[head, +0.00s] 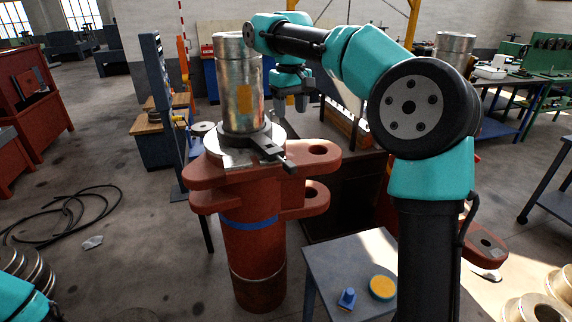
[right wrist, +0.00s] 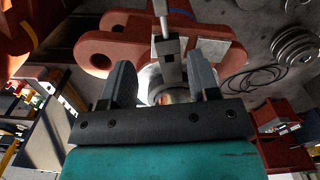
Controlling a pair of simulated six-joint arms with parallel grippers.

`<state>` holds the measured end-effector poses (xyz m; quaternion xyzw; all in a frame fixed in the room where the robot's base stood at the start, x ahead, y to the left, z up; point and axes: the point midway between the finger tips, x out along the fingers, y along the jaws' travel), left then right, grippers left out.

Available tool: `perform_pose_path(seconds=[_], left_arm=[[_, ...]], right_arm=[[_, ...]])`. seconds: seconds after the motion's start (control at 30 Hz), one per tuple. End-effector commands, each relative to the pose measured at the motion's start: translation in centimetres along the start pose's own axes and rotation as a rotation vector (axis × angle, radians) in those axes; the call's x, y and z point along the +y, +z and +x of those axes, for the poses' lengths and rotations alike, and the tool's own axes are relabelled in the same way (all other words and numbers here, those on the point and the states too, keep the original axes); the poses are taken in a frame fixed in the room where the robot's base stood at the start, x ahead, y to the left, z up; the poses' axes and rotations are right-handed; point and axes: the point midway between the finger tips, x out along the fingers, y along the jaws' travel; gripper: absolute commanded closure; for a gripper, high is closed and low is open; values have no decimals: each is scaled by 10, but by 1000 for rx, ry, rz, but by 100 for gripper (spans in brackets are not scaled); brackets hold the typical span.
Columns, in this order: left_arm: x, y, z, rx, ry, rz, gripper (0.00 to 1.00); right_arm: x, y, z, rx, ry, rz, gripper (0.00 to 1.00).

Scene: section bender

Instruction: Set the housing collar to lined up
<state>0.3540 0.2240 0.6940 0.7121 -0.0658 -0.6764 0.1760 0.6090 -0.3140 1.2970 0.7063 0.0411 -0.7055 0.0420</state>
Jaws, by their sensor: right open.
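The housing collar (head: 228,142) is a pale metal ring around the foot of an upright silver cylinder (head: 240,92), on top of a red column (head: 252,240) with lugs. A dark grey handle (head: 269,148) sticks out of the collar toward the front right. An orange patch shows on the cylinder. My right gripper (head: 291,105) points down behind and to the right of the cylinder, above the handle's level, open and empty. In the right wrist view the handle (right wrist: 169,62) shows between the open fingers (right wrist: 163,82); I cannot tell any contact. My left gripper is out of view.
A small grey table (head: 335,262) with a blue block (head: 347,298) and a yellow-topped disc (head: 382,287) stands at front. Red lugs (head: 318,150) jut out right of the collar. A dark blue panel stand (head: 160,100) stands left. Cables (head: 75,210) lie on the floor.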

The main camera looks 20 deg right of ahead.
Motion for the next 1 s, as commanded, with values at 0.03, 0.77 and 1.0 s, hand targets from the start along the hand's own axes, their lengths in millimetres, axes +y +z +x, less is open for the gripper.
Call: perform_pose_path(seconds=[0.03,0.77,1.0], left_arm=[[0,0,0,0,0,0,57],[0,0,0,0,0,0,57],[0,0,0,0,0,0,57]], right_arm=[[0,0,0,0,0,0,45],[0,0,79,-5,-1,-2,45],[0,1,120,-5,-2,-1,45]])
